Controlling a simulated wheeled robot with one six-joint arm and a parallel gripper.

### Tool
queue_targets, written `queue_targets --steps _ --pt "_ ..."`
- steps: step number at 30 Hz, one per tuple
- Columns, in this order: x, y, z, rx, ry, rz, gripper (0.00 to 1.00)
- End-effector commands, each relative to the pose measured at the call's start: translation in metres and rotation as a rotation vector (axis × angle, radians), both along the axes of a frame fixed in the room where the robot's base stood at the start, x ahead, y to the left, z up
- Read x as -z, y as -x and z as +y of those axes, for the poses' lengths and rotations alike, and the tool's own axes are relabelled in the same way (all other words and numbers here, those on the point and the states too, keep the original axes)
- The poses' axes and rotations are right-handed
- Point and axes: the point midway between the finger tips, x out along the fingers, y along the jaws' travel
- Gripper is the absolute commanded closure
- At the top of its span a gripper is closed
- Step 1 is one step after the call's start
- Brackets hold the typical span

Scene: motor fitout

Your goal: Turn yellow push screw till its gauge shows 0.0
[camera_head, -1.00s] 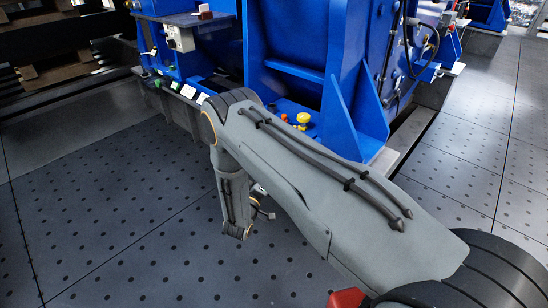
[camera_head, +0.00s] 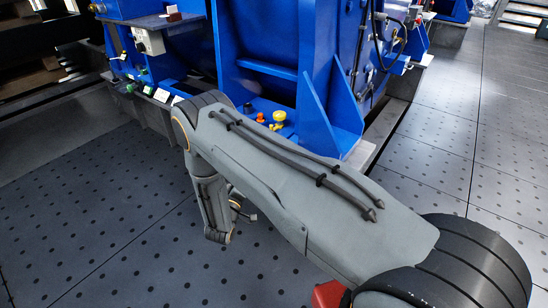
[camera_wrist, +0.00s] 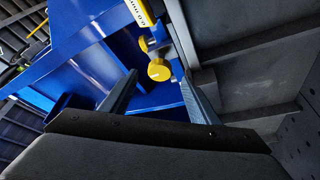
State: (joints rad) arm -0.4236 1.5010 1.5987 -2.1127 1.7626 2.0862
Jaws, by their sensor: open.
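A yellow round screw head (camera_wrist: 159,70) with a light mark on its face shows in the wrist view, on a grey stem by the blue machine. My gripper (camera_wrist: 157,84) is open, with a dark finger on each side of the screw head in the picture. I cannot tell whether either finger touches it. A yellow strip with dark characters (camera_wrist: 139,12), perhaps the gauge, is cut off at the top edge, and its reading is not legible. In the head view my gripper (camera_head: 244,213) is small and partly hidden behind my arm.
The blue machine (camera_head: 262,45) stands on a grey base. A yellow knob (camera_head: 279,117) and an orange one (camera_head: 260,117) sit on its blue ledge. A grey control box (camera_head: 150,42) is at the left. The dotted floor (camera_head: 90,200) is clear at the front left.

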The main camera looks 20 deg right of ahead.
Motion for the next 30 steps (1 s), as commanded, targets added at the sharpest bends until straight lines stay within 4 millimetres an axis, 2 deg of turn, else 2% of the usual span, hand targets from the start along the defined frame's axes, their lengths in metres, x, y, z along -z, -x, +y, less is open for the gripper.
queue_targets --steps 25,28,30 --pt "0.0 0.0 0.0 0.001 0.0 0.001 0.45" --pt "-0.007 0.0 -0.001 0.025 0.006 0.015 0.45" --pt "-0.019 0.001 -0.005 0.071 0.015 0.044 0.45"
